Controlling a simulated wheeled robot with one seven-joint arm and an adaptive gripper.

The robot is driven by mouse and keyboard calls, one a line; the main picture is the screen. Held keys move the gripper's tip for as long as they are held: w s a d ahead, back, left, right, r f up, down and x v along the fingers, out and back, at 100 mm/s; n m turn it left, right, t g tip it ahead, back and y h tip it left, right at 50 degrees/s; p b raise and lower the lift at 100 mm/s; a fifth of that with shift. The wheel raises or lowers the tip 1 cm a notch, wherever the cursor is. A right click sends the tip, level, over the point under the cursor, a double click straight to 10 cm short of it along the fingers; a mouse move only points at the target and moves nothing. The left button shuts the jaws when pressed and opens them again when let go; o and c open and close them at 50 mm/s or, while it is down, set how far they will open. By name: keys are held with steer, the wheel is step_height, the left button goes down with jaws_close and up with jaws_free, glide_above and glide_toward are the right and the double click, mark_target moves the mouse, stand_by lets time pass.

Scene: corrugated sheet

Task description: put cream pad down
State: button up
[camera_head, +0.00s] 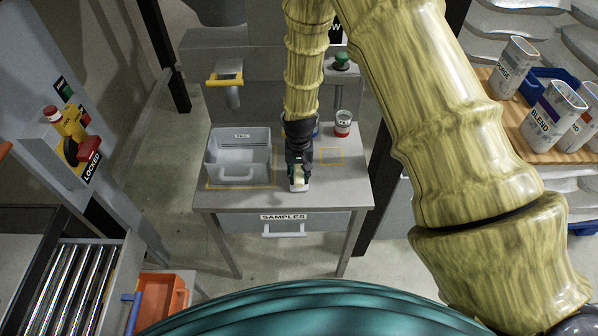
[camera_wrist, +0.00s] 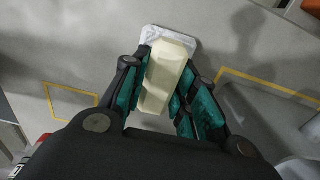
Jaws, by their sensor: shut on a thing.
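The cream pad (camera_wrist: 165,80) is a pale block held between the teal-padded fingers of my gripper (camera_wrist: 166,88) in the wrist view. A whitish, wrapper-like piece (camera_wrist: 170,33) shows at its far end. In the head view, my gripper (camera_head: 299,180) points down over the front middle of the grey samples table (camera_head: 230,199), with the cream pad (camera_head: 299,184) low between its fingers. I cannot tell whether the pad touches the tabletop. My gripper hides part of the pad.
A grey tray (camera_head: 238,172) stands left of my gripper. A red-and-white tin (camera_head: 343,124) stands behind right. Yellow outlines (camera_head: 331,156) mark the tabletop, with clear room at right. A green knob (camera_head: 341,61) stands behind the table. A drawer labelled SAMPLES (camera_head: 284,226) is at the front.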

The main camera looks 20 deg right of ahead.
mark_target(300, 173)
steer(key=shift+f, duration=0.2)
steer(key=o, duration=0.9)
steer(key=shift+r, duration=0.1)
steer(key=shift+r+b, duration=1.65)
steer(key=shift+r, duration=4.45)
steer(key=shift+s, duration=0.1)
